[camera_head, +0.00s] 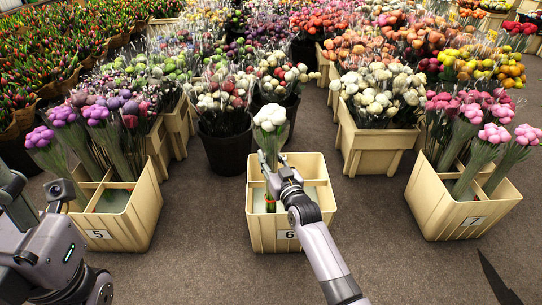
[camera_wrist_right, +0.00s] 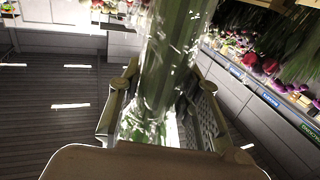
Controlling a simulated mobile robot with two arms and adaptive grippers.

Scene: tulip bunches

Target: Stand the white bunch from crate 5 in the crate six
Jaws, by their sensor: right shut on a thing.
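The white bunch (camera_head: 271,118) is upright over crate six (camera_head: 262,236), a pale crate with a label 6 and inner dividers. My right gripper (camera_head: 268,172) is shut around its stems, below the white heads. The lower stems reach down inside the left part of crate six; whether they touch its floor is hidden. In the right wrist view the green stems (camera_wrist_right: 168,60) in clear wrap stand between the two fingers (camera_wrist_right: 165,112). Crate 5 (camera_head: 130,228) is at the left, holding purple and pink bunches. Only links of my left arm show; its gripper is not visible.
Crate 7 (camera_head: 450,222) with pink bunches stands at the right. Dark buckets (camera_head: 226,150) of flowers and a wooden planter (camera_head: 372,147) of white flowers stand behind crate six. Bare floor lies between the crates.

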